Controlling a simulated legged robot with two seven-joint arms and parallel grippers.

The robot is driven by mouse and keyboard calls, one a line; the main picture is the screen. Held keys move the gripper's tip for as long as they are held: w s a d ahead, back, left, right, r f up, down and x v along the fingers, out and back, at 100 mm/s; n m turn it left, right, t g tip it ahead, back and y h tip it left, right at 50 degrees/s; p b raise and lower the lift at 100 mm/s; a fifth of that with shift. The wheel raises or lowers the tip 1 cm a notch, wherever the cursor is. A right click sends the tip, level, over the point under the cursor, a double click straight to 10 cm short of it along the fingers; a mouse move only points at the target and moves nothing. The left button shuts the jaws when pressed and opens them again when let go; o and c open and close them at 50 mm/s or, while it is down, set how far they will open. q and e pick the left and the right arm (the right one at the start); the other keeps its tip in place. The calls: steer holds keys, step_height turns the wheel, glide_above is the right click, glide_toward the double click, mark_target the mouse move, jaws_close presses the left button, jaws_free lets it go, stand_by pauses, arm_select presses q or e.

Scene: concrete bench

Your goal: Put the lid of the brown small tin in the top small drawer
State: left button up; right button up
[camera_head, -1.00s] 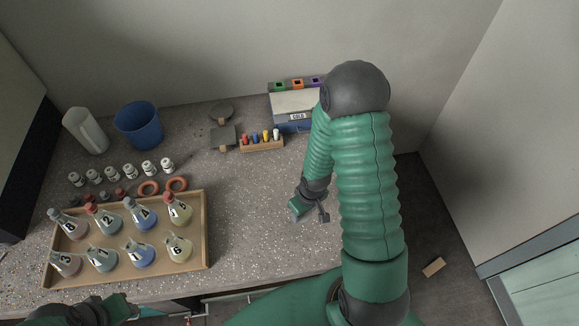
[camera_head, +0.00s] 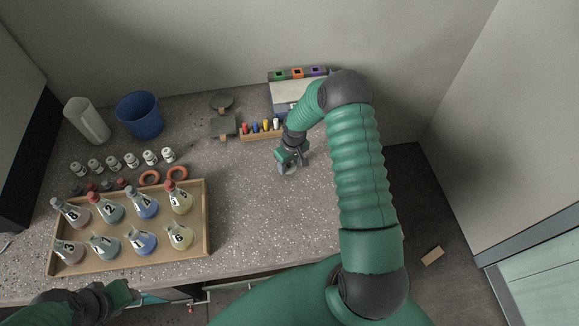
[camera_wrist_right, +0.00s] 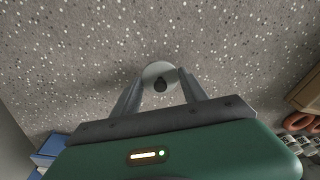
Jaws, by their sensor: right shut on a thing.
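My right gripper (camera_head: 290,160) is low over the bench, in front of the peg rack. In the right wrist view its two fingers (camera_wrist_right: 161,90) are shut on a round, pale grey lid (camera_wrist_right: 150,72) with a dark knob in its middle. In the head view the lid (camera_head: 287,169) is small and partly covered by the gripper. I cannot tell whether it touches the bench. No brown tin can be made out. A drawer front with a handle (camera_head: 196,302) shows below the bench's front edge, mostly cut off. My left gripper (camera_head: 124,292) is near that edge at bottom left; its fingers are unclear.
A wooden tray (camera_head: 208,225) of numbered flasks fills the left of the bench. A peg rack (camera_head: 261,134) and a box (camera_head: 290,96) are at the back. The bench's right-middle is clear.

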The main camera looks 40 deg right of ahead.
steer(key=shift+a+f, duration=0.2)
steer(key=shift+f, duration=0.9)
steer(key=shift+f, duration=0.1)
steer(key=o, duration=1.3)
steer(key=shift+d, duration=0.1)
